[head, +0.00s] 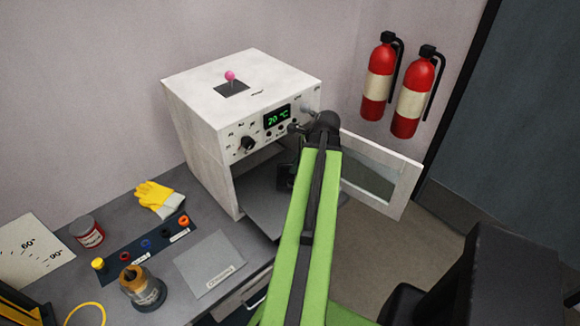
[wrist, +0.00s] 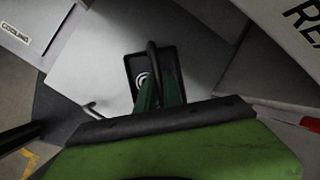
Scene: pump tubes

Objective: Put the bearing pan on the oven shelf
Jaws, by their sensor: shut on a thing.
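The bearing pan is a small dark rectangular pan with an upright handle; it shows in the wrist view (wrist: 172,70) with a pale ring-shaped bearing (wrist: 143,80) inside. My gripper (wrist: 158,88) is shut on the pan's handle. In the head view the pan (head: 287,177) is partly hidden by my arm, at the oven's open front. The white oven (head: 185,108) has its door (head: 400,185) swung open to the right. A grey oven shelf (head: 262,205) shows in the opening, with the pan over or on it; I cannot tell whether they touch.
A grey labelled cooling plate (head: 208,262) lies on the bench left of my arm. Two fire extinguishers (head: 378,85) hang on the wall.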

